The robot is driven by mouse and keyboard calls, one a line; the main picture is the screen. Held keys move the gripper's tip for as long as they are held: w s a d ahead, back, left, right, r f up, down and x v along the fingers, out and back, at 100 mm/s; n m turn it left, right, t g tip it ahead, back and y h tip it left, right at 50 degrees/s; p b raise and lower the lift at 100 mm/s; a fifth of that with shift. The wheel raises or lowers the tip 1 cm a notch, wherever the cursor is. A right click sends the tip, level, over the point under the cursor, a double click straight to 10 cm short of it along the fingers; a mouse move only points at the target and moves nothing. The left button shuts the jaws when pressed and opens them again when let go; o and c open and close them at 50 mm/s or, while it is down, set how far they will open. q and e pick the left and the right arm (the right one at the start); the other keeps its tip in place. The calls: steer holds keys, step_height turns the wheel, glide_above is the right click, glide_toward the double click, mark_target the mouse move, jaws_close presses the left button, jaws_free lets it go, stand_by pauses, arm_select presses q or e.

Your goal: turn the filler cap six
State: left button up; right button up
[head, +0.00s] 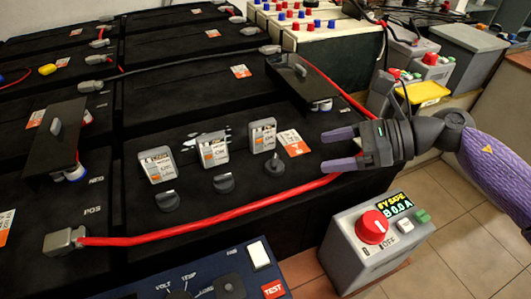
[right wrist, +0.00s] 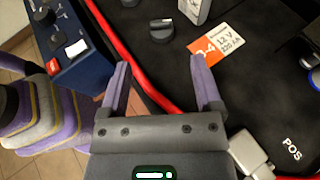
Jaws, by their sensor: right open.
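Three black filler caps sit in a row on the black battery top in the head view: a left one (head: 168,201), a middle one (head: 224,183) and a right one (head: 275,167). A small tag stands behind each: left (head: 157,165), middle (head: 213,149), right (head: 263,136). I cannot read which cap is six. My right gripper (head: 339,149) is open and empty, to the right of the right cap and apart from it. In the right wrist view, a cap (right wrist: 162,28) lies beyond the open fingers (right wrist: 159,65). My left gripper is not in view.
A red cable (head: 210,220) crosses the battery in front of the caps and passes under my right gripper. A grey box with a red knob (head: 372,228) stands at front right. A blue tester (head: 190,285) is at the front edge. A black bracket (head: 300,85) rises behind.

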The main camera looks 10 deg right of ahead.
mark_target(277, 159)
steer(key=b+x, duration=0.2)
steer(key=x, duration=0.5)
steer(key=shift+a+f, duration=0.15)
steer(key=shift+f, duration=0.1)
steer(key=shift+w+a+f, duration=0.1)
steer(key=shift+w+a, duration=0.15)
steer(key=shift+a, duration=0.2)
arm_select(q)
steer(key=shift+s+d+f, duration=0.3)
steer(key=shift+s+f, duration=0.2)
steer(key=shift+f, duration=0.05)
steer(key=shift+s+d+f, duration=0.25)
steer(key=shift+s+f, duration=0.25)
arm_select(e)
steer(key=c, duration=0.6)
jaws_close()
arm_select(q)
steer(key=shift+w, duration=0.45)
